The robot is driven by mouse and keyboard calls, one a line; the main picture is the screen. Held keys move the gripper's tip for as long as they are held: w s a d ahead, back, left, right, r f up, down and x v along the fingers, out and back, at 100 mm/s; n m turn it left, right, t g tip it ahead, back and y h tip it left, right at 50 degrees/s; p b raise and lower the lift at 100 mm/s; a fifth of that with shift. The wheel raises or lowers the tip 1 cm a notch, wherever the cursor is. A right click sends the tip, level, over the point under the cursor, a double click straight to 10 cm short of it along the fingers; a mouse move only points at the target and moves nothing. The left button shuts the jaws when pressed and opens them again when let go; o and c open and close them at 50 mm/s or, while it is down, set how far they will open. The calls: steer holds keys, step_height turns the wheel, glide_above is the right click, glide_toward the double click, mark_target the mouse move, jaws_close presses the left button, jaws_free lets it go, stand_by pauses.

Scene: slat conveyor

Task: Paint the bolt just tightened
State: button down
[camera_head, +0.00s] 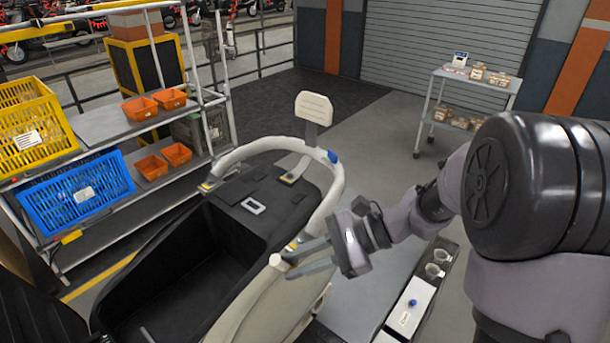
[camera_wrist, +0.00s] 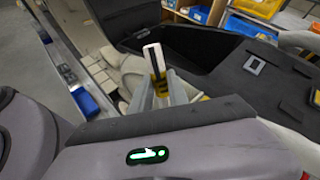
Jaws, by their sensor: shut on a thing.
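My gripper (camera_head: 287,265) is shut on a slim white pen-like marker with a dark stripe and a yellow part. The marker (camera_wrist: 152,57) stands up between the fingers (camera_wrist: 160,90) in the wrist view. In the head view my gripper is at the near end of the cream tubular rail (camera_head: 338,190) of a black and cream vehicle body (camera_head: 262,222). Yellowish fittings show at the rail's ends, one at the far left end (camera_head: 206,186). No bolt can be made out; the fingers partly hide the near end. I cannot tell whether the marker touches anything.
A rack at left holds a yellow crate (camera_head: 36,140), a blue crate (camera_head: 75,193) and small orange bins (camera_head: 140,109). A narrow tray with a white box (camera_head: 411,306) lies below my arm. A trolley (camera_head: 487,82) stands at the back right. Grey floor between is clear.

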steer(key=w+d+r+m+t+y+p, duration=0.25)
steer(key=w+r+m+t, duration=0.3)
steer(key=r, duration=0.55)
step_height(320, 180, down, 7)
steer(key=b, duration=0.5)
steer(key=shift+w+a+n+t+b, duration=0.15)
steer(key=shift+a+n+t+b, duration=0.05)
steer(key=shift+n+t+b, duration=0.2)
steer(key=shift+f, duration=0.2)
steer(key=shift+w+a+b, duration=0.3)
steer(key=shift+a+b, duration=0.1)
stand_by(1.7)
step_height(320, 180, up, 6)
steer(key=p, duration=0.4)
